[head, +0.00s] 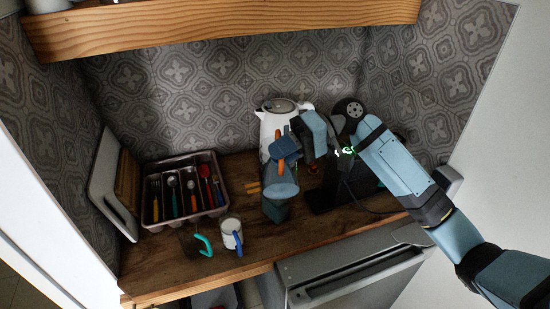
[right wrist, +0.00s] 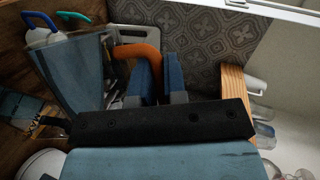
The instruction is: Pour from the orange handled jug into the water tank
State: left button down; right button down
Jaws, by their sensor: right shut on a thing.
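My right gripper (head: 284,148) comes in from the right in the head view and is shut on the orange handle (head: 280,152) of the jug. The jug's grey-blue, see-through body (head: 281,182) hangs below the fingers, above the counter. In the right wrist view, the jug (right wrist: 72,72) is left of the blue fingers (right wrist: 158,75), with its orange handle (right wrist: 138,52) at them. I cannot tell the jug's exact tilt or contents. A grey-green block-like shape (head: 275,211) shows right under the jug; I cannot tell whether it is the water tank. My left gripper is out of view.
A white kettle (head: 270,122) stands behind the jug, and a black machine (head: 338,192) stands right of it. A cutlery tray (head: 150,212), a blue-handled white mug (head: 229,231) and a teal-handled cup (head: 204,244) are at left. A wooden shelf (head: 220,18) hangs above.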

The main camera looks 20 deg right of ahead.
aim_at(279, 133)
jog(key=shift+w+d+r+m+g+p, duration=0.15)
jog(key=shift+w+r+m+p, duration=0.15)
jog(key=shift+w+p, duration=0.35)
jog(key=shift+w+d+r+m+g+p, duration=0.1)
jog(key=shift+w+r+m+g+p, duration=0.15)
jog(key=shift+w+p, duration=0.35)
jog(key=shift+w+d+r+m+y+p, duration=0.2)
jog(key=shift+w+r+m+y+p, duration=0.35)
jog(key=shift+p, duration=0.8)
